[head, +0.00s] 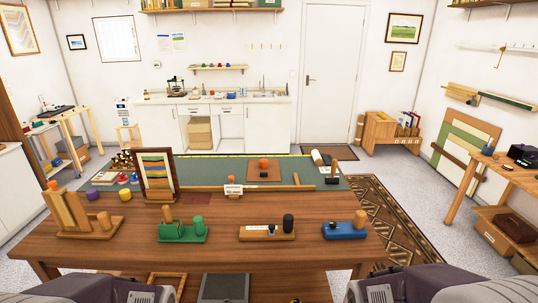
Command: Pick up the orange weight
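Several orange items show in the head view, and I cannot tell for sure which is the orange weight. A rounded orange piece (263,163) stands on a brown square board (263,174) at the far side of the work table. A smaller orange piece (231,180) is just behind a white label card. An orange-brown piece (52,185) is at the top of a slanted wooden rack (68,211) at the left. Parts of my two arms show at the bottom edge, but neither gripper is in view.
The wooden table (210,252) has a clear front strip. Green (183,232), tan (267,232) and blue (345,230) blocks with pegs stand in a row. A framed print (157,174) stands upright behind them. A mallet-like tool (332,172) is at the far right.

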